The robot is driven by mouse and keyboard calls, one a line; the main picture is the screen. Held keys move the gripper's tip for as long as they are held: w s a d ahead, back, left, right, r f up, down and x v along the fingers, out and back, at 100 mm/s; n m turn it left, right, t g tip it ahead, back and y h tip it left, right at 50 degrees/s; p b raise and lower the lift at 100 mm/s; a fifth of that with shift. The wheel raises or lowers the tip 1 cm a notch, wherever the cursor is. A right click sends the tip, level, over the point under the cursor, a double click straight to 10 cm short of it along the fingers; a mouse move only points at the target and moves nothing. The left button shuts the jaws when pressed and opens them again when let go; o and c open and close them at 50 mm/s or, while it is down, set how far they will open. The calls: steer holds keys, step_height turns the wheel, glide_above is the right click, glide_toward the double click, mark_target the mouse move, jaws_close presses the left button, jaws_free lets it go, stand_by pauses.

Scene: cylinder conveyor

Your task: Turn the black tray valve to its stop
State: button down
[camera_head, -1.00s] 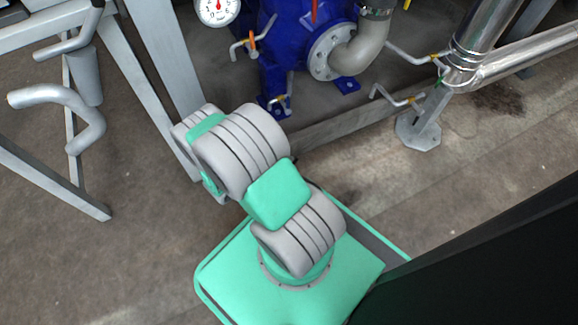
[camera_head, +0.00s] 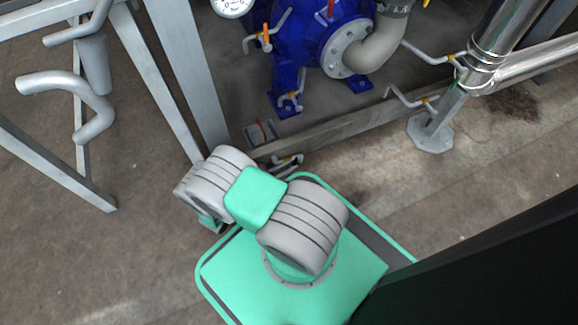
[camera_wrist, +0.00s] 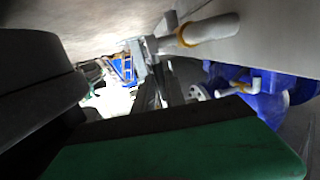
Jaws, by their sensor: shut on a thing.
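In the wrist view my gripper (camera_wrist: 152,85) shows as narrow dark grey fingers reaching up towards a pale underside. It is shut on a small dark part there, which I take to be the black tray valve; its shape and handle angle are too small and dark to tell. A pale pipe stub (camera_wrist: 212,29) with an orange-brown ring lies just right of the fingertips. In the head view my gripper and the valve are hidden.
A blue pump (camera_head: 310,35) with a grey elbow pipe (camera_head: 372,50) stands at the top, with small lever handles around it. A grey metal frame (camera_head: 190,75) is at the left. A steel pipe (camera_head: 530,60) is at the right. Bare floor (camera_head: 140,255) lies lower left.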

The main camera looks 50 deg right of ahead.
steer(key=shift+f, duration=0.1)
stand_by(0.3)
steer(key=c, duration=1.4)
jaws_free()
steer(key=v, duration=0.8)
steer(key=shift+w, duration=0.1)
